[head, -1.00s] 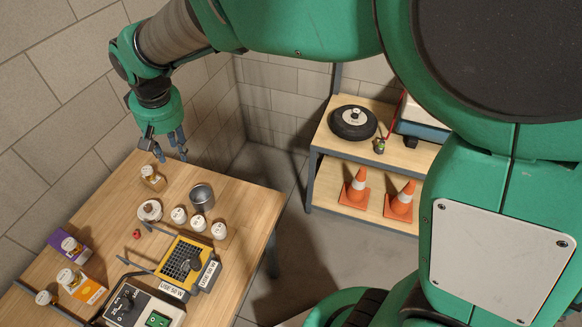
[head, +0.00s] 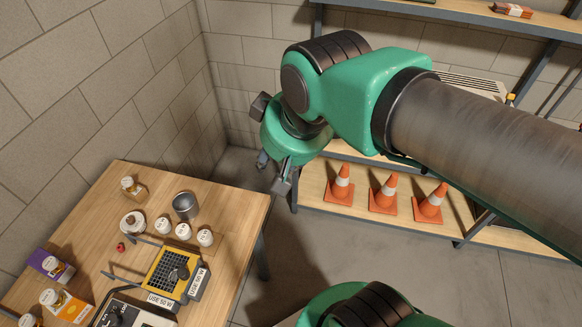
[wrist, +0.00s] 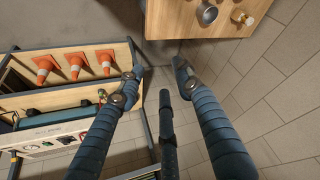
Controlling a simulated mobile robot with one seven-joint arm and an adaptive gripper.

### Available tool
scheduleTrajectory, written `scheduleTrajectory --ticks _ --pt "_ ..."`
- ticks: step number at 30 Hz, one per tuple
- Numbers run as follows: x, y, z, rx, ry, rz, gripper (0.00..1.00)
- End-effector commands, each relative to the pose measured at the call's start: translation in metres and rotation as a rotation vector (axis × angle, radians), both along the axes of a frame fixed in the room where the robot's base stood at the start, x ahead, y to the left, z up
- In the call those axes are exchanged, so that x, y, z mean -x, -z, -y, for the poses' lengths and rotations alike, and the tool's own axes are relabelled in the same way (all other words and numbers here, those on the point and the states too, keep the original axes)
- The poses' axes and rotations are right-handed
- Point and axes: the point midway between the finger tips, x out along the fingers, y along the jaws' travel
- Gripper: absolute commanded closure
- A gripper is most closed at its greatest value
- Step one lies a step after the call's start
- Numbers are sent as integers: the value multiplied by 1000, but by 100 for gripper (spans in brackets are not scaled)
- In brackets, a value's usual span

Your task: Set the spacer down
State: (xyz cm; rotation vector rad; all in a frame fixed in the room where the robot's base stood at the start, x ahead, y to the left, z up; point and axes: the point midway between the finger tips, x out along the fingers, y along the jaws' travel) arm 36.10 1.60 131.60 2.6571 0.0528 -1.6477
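I cannot make out anything that is clearly a spacer in either view. My gripper (head: 272,174) hangs in the air beyond the table's right rear corner, fingers pointing down. In the wrist view my gripper (wrist: 157,82) has its dark blue fingers spread apart, with only floor and wall between them. It is open and empty. The wooden table (head: 228,207) stands at the left. A small red piece (head: 121,246) lies on it beside a white round container (head: 132,222) with a brown top; I cannot tell what the red piece is.
On the table are a metal cup (head: 185,206), several white-lidded jars, an amber bottle (head: 135,190), a yellow-framed grid box (head: 160,274), and purple and orange boxes. A shelf unit with orange cones (head: 384,194) stands right. Open floor lies between them.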

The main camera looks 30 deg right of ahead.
Motion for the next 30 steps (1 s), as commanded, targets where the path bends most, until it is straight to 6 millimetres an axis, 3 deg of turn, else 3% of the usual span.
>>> scheduleTrajectory --ticks 3,8,30 --pt "20 4 10 2 24 20 64" --pt "32 7 16 5 35 31 64" --pt "33 8 16 5 37 31 64"
